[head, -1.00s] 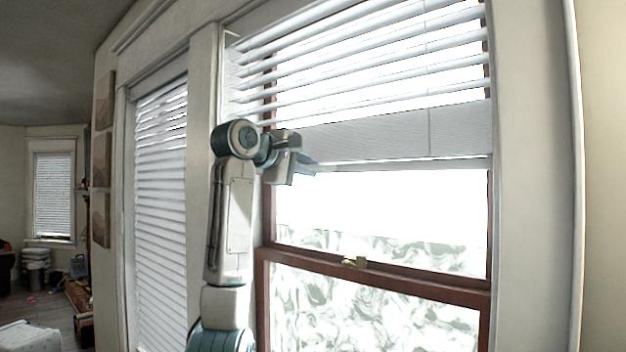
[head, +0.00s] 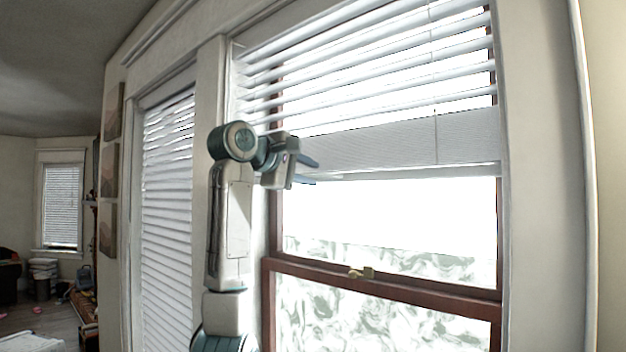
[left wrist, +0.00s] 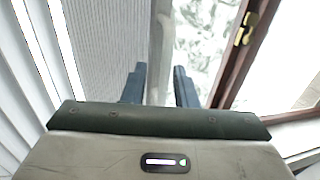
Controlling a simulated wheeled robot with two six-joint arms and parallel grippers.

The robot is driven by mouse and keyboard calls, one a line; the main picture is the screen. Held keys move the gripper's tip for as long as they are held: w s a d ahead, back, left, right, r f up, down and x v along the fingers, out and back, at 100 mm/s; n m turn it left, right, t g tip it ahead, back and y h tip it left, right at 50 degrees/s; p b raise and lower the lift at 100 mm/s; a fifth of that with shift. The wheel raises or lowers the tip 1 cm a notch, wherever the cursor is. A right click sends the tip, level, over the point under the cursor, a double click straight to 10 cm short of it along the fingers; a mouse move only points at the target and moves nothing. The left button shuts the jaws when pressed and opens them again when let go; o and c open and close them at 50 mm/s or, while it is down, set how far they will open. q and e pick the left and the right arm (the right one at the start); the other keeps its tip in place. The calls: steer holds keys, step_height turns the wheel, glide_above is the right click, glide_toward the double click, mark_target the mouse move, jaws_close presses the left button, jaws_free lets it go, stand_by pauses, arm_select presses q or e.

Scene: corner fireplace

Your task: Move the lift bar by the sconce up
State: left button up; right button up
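The lift bar is the pale bottom rail (head: 420,172) of the partly raised white blind on the large window. In the left wrist view the rail (left wrist: 161,45) runs as a light strip between and beyond my fingers. My left gripper (head: 307,170) is at the left part of the rail, one blue finger above the other. In the left wrist view my left gripper (left wrist: 160,88) is open, with a gap between its fingers. I cannot tell how far the rail reaches between them or whether they touch it. No sconce shows. My right gripper is not in view.
The stacked slats (head: 385,142) lie just above the rail. The red-brown window frame (head: 400,289) with a brass latch (head: 362,272) is below. A second, lowered blind (head: 168,200) hangs to the left. A wall (head: 550,180) borders the window at right.

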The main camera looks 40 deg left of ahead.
arm_select(q)
steer(key=b+v, duration=0.3)
steer(key=v, duration=0.5)
steer(key=shift+s, duration=0.35)
steer(key=shift+r, duration=0.1)
